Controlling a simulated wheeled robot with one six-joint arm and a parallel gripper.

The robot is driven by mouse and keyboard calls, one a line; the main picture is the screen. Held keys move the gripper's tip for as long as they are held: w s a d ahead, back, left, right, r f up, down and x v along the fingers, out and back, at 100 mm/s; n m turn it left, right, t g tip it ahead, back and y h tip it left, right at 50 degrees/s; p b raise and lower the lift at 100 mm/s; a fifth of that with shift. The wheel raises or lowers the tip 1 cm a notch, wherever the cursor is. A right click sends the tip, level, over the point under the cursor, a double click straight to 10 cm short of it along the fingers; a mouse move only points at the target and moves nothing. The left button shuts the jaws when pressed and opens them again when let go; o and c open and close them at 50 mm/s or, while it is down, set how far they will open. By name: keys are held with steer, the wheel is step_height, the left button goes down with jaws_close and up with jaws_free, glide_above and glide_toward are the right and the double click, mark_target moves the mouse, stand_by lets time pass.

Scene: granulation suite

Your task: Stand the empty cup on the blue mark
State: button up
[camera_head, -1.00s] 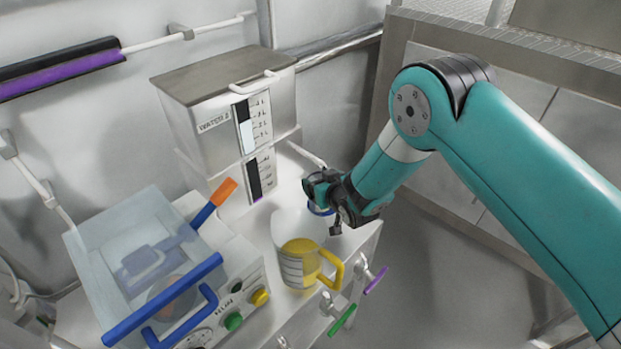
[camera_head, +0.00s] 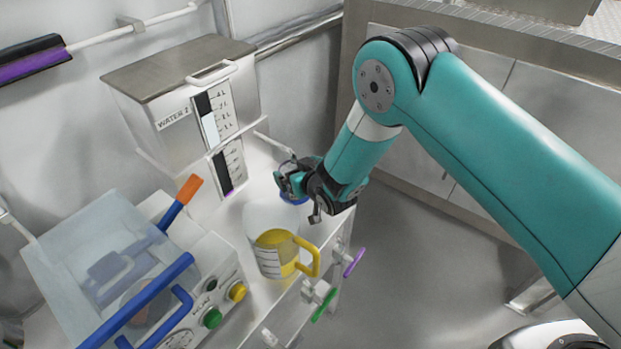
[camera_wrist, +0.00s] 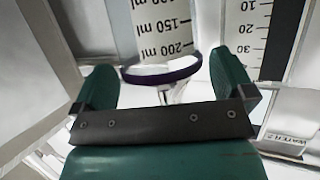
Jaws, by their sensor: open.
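My gripper (camera_head: 287,185) reaches over the right side of the white cabinet top. Above the band is a pale surface with millilitre marks (camera_wrist: 167,25), which looks like part of a cup. In the head view a bit of blue (camera_head: 294,199) shows just under the gripper; I cannot tell whether it is a cup part or the blue mark. No whole empty cup is clearly visible; the gripper hides that spot.
A WATER 2 tank (camera_head: 180,110) stands behind. A clear-lidded box with blue handles (camera_head: 100,265) is at left. Coloured valve levers (camera_head: 353,263) stick out at the front edge.

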steer(key=b+v, duration=0.2)
steer(key=v, duration=0.8)
steer(key=s+d+r+m+g+h, duration=0.1)
steer(key=s+d+r+g, duration=0.2)
steer(key=r, duration=0.4)
steer(key=s+d+r+m+g+h, duration=0.1)
steer(key=s+d+r+g, duration=0.15)
steer(key=r, duration=0.45)
steer(key=s+d+r+n+g, duration=0.1)
steer(key=s+d+r+g, duration=0.1)
steer(key=s, duration=0.5)
steer(key=s+d+r+n+g, duration=0.1)
steer(key=s+d+r+g, duration=0.1)
steer(key=s+r, duration=0.2)
steer(key=s+d+r+n+g, duration=0.1)
steer(key=s+d+r+g, duration=0.1)
steer(key=s, duration=0.8)
steer(key=shift+d+r+h, duration=0.3)
steer(key=shift+d+r, duration=0.05)
steer(key=shift+r, duration=0.45)
steer(key=shift+s, duration=0.15)
